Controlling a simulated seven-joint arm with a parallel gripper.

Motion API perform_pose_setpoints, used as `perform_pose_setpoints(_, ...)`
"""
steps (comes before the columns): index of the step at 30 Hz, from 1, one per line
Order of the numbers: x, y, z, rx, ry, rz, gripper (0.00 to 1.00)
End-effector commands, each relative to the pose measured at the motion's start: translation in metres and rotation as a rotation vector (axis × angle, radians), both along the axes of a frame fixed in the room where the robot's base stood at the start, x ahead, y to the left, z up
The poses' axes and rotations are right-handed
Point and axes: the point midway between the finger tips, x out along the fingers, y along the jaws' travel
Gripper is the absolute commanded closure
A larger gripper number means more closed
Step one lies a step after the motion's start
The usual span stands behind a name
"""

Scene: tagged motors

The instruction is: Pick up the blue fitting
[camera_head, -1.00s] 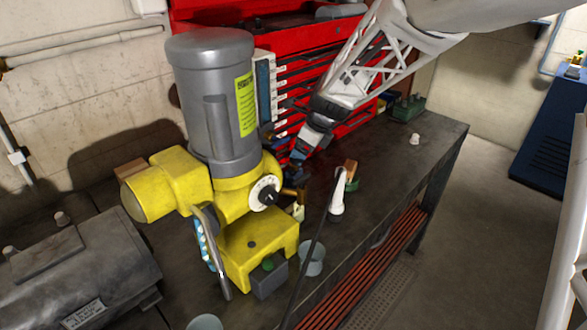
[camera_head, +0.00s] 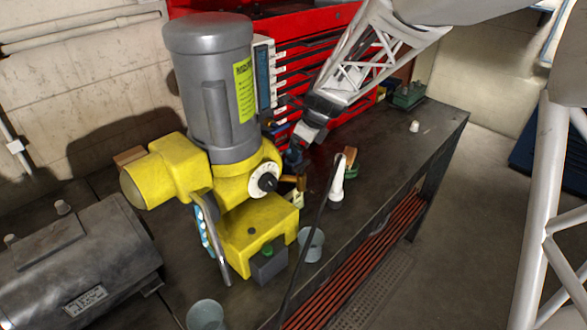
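My gripper (camera_head: 297,146) is at the end of my white lattice arm, just right of the yellow and grey motor and low over the bench. It points down and left. A small dark blue piece (camera_head: 292,158), which looks like the blue fitting, shows right at the fingertips. It is partly hidden, and I cannot tell whether the fingers touch it or are around it. The fingers are too small and dark to tell open from shut.
The tall motor (camera_head: 207,95) with yellow base stands close left of my gripper. A white bottle-like thing (camera_head: 337,188) and a brown and green piece (camera_head: 350,165) stand to the right. A red tool chest (camera_head: 320,90) is behind. The bench's right part (camera_head: 400,150) is mostly clear.

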Motion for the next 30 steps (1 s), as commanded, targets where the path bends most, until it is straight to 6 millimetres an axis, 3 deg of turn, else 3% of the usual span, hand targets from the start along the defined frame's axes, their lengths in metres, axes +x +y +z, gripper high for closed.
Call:
perform_pose_setpoints(8,0.001,0.003,-0.006,0.0,0.001,0.0,0.13)
perform_pose_setpoints(21,0.009,0.019,-0.045,0.0,0.002,0.0,0.13)
perform_pose_setpoints(30,0.01,0.02,-0.047,0.0,0.0,-0.001,0.13)
